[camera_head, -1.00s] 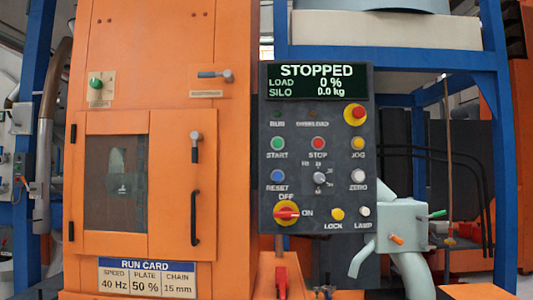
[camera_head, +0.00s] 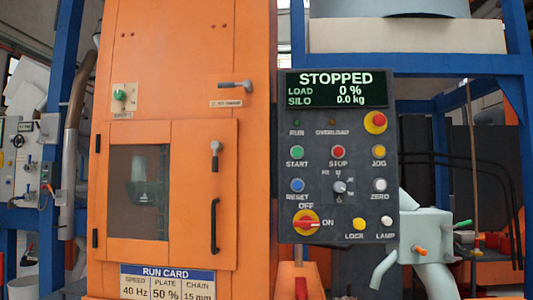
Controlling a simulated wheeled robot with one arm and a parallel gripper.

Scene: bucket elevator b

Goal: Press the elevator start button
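The green START button (camera_head: 297,152) is at the left of the upper button row on the dark control panel (camera_head: 326,268). The red STOP button (camera_head: 338,152) is beside it, and the blue RESET button (camera_head: 297,185) is below it. The display (camera_head: 334,89) reads STOPPED, LOAD 0 %, SILO 0.0 kg. The red-and-yellow rotary switch (camera_head: 306,222) has its red handle lying horizontal, towards the ON label. My gripper is not in view, and nothing covers the START button.
The orange elevator housing (camera_head: 190,50) with a windowed door (camera_head: 222,160) stands left of the panel. A run card (camera_head: 167,283) below the door reads 40 Hz, 50 %, 15 mm. A red emergency button (camera_head: 375,122) is at the panel's upper right. Blue posts (camera_head: 514,40) frame the right.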

